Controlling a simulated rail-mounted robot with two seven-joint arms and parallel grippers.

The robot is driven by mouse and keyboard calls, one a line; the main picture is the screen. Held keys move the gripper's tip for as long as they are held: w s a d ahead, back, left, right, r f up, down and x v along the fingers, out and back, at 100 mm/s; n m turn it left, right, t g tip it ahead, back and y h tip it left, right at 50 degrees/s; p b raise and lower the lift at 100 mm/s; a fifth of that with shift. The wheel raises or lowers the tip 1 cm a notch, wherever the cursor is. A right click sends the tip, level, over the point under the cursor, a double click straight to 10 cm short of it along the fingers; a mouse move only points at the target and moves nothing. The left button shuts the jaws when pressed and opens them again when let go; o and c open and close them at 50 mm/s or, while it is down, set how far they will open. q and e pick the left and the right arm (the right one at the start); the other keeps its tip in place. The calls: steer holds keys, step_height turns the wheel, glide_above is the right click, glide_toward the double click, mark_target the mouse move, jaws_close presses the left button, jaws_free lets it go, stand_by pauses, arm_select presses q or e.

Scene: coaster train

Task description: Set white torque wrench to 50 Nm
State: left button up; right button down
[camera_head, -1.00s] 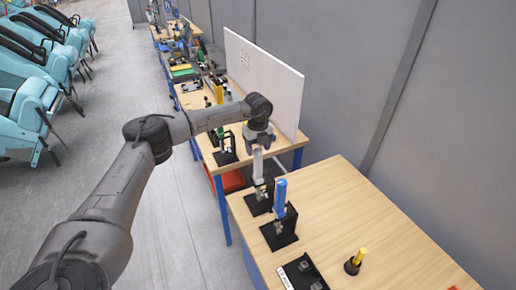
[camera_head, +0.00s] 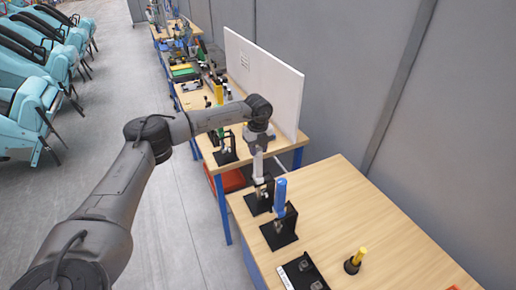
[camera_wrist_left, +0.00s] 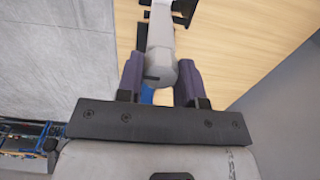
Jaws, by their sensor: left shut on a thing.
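The white torque wrench (camera_head: 258,166) stands upright in a black stand (camera_head: 257,203) at the near table's left end. My left gripper (camera_head: 258,140) is above it with its fingers around the top of the handle. In the left wrist view the left gripper (camera_wrist_left: 159,78) is shut on the white wrench (camera_wrist_left: 160,42), whose rounded handle end sits between the two dark fingers. Any scale or setting on the wrench is too small to read. A blue-handled wrench (camera_head: 280,196) stands in its own black stand (camera_head: 280,232) just in front. My right gripper is not in view.
The wooden table (camera_head: 350,215) is largely clear to the right. A yellow-handled tool (camera_head: 356,260) and a black plate with fittings (camera_head: 300,272) are near the front. A white board (camera_head: 265,80) stands on the table behind.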

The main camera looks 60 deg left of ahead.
arm_select(q)
steer(key=shift+r+m+p, duration=0.1)
steer(key=shift+m+p, duration=0.45)
steer(key=shift+m, duration=0.25)
steer(key=m+p, duration=0.1)
steer(key=m, duration=0.1)
steer(key=shift+m, duration=0.3)
steer(key=m+p, duration=0.1)
steer(key=m, duration=0.2)
steer(key=shift+m, duration=0.4)
steer(key=m+p, duration=0.1)
steer(key=m, duration=0.1)
steer(key=shift+m, duration=0.3)
steer(key=m, duration=0.3)
steer(key=shift+m, duration=0.3)
steer(key=m, duration=0.3)
steer(key=shift+m, duration=0.3)
steer(key=m, duration=0.5)
steer(key=shift+m, duration=0.6)
